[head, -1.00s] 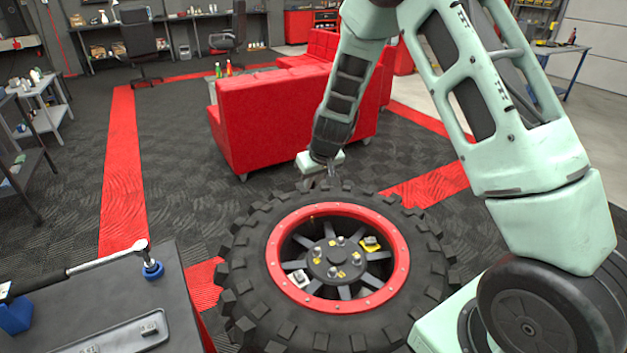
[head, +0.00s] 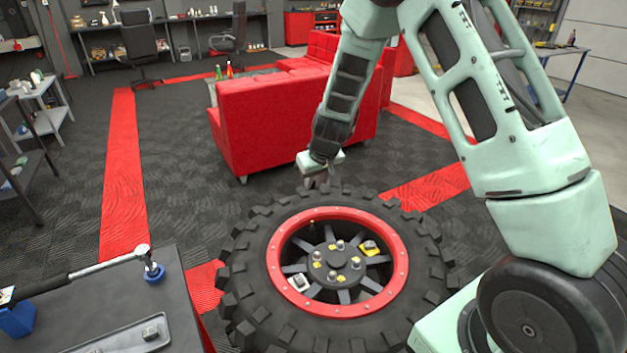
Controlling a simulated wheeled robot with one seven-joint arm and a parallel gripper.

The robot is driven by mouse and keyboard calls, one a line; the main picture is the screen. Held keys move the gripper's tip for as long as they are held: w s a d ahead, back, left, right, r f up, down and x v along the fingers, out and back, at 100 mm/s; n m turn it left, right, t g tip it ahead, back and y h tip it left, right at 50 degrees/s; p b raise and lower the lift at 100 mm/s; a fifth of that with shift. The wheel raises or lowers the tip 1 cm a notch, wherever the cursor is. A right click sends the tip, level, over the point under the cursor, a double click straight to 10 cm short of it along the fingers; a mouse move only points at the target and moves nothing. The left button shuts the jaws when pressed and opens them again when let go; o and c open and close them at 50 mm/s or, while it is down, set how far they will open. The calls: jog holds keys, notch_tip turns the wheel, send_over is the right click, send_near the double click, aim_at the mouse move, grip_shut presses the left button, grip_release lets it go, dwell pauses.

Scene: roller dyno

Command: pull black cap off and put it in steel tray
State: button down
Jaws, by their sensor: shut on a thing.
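The wheel (head: 243,243) lies flat, a black knobbly tyre around a red rim. My gripper (head: 315,184) is above the tyre's far edge, apart from the stem. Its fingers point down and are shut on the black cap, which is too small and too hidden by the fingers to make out. The steel tray (head: 163,345) lies on the dark cart top at lower left, partly cut by the frame edge, with small metal pieces in it.
The cart (head: 110,290) also carries a torque wrench (head: 105,262) with a blue-ringed socket. A yellow piece (head: 370,249) and a white piece (head: 299,282) sit in the wheel among its spokes. A red sofa (head: 270,115) stands behind. Floor lies open between sofa and cart.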

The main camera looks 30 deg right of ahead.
aim_at(313, 184)
jog(key=shift+r+p, duration=1.3)
jog(key=shift+r, duration=0.55)
jog(key=shift+f, duration=0.1)
